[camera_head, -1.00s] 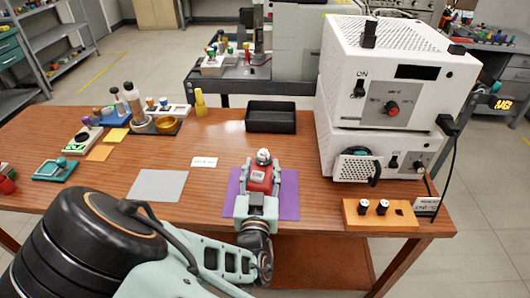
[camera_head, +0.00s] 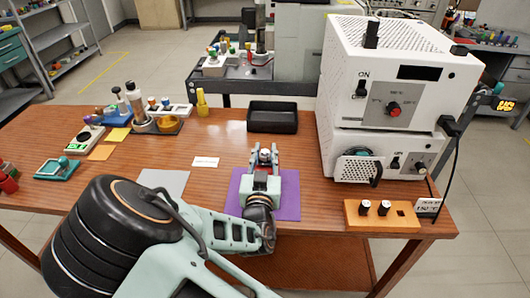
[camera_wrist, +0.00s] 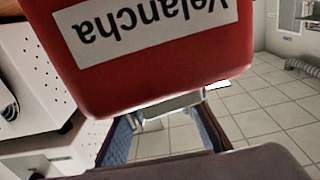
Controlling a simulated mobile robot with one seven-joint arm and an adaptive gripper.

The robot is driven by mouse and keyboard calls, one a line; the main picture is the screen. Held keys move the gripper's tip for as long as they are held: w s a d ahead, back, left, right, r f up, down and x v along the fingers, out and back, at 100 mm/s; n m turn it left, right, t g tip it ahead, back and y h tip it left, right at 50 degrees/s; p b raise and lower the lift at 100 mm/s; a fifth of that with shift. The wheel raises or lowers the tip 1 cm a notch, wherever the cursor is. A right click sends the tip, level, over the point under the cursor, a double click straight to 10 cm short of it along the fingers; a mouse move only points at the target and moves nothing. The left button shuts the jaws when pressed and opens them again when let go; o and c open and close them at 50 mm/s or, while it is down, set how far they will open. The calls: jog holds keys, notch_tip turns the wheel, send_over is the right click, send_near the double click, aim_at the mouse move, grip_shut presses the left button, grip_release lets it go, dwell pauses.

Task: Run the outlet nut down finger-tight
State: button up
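My gripper (camera_head: 264,156) is over the purple mat (camera_head: 288,196), its fingers pointing to the back of the table. A small pale round piece shows between its fingertips in the head view. In the wrist view a red body (camera_wrist: 150,80) with a white label fills the upper middle, close to the camera. My gripper's fingers (camera_wrist: 165,132) stand apart below it, with a gap between them; their tips are partly hidden by the red body. Whether they press on anything cannot be told. I cannot make out an outlet nut for certain.
Two stacked white instruments (camera_head: 385,100) stand at the right. A black tray (camera_head: 272,117) lies behind my gripper. A grey mat (camera_head: 165,182), a small white card (camera_head: 205,162) and bottles (camera_head: 134,101) are to the left.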

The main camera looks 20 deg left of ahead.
grip_shut()
jog(key=shift+f+m+h, duration=0.1)
jog(key=shift+m+h, duration=0.2)
jog(key=shift+h, duration=0.1)
jog(key=m+h+b, duration=0.1)
jog(key=h, duration=0.1)
jog(key=shift+m+h, duration=0.4)
jog(key=m+h, duration=0.2)
jog(key=h, duration=0.1)
jog(key=m+h, duration=0.2)
jog(key=h, duration=0.1)
jog(key=shift+m+g+h, duration=0.3)
jog(key=shift+g+h, duration=0.1)
jog(key=shift+m+h+b, duration=0.3)
jog(key=shift+h+b, duration=0.05)
jog(key=shift+h, duration=0.25)
jog(key=shift+g+h, duration=0.3)
jog(key=shift+g, duration=0.1)
